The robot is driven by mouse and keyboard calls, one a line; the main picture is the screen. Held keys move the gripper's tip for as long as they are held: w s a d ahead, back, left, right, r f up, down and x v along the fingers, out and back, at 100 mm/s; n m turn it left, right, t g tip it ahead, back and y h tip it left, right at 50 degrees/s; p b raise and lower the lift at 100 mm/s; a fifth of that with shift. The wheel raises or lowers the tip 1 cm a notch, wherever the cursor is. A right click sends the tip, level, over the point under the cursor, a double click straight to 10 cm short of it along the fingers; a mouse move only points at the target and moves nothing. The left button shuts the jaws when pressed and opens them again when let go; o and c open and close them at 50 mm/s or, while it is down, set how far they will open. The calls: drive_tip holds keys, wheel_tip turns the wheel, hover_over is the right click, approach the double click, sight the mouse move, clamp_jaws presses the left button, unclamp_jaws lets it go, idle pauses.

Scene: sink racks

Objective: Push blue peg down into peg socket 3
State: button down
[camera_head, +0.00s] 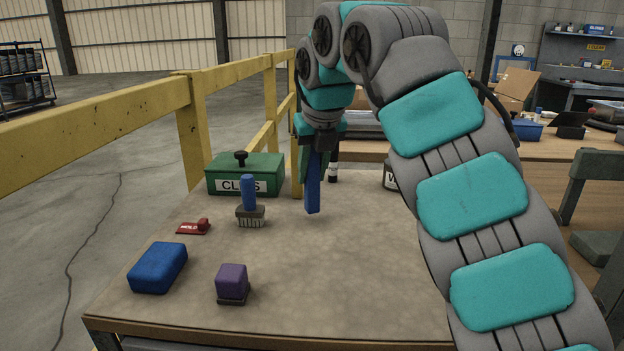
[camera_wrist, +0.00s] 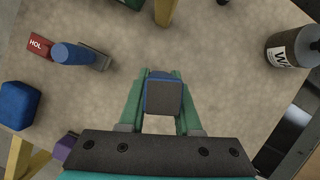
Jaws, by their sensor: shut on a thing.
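My gripper (camera_head: 312,155) is shut on a long blue peg (camera_head: 313,190), which hangs roughly upright over the middle-back of the table. In the wrist view my gripper (camera_wrist: 162,108) has its green fingers on both sides of the peg (camera_wrist: 149,96), seen end-on with a grey face and blue edges. Whether the peg's lower end touches the table I cannot tell. I cannot make out any socket marked 3 in either view.
On the table (camera_head: 350,280) are a green box (camera_head: 262,172), a blue-handled brush (camera_head: 249,195), a small red labelled item (camera_head: 193,227), a blue block (camera_head: 158,267) and a purple block (camera_head: 232,280). A labelled bottle (camera_wrist: 290,45) stands right in the wrist view. A yellow rail (camera_head: 150,100) runs behind.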

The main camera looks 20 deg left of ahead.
drive_tip(key=shift+a+f, duration=0.1)
drive_tip(key=shift+f, duration=0.85)
drive_tip(key=shift+f, duration=0.1)
drive_tip(key=c, duration=0.6)
unclamp_jaws()
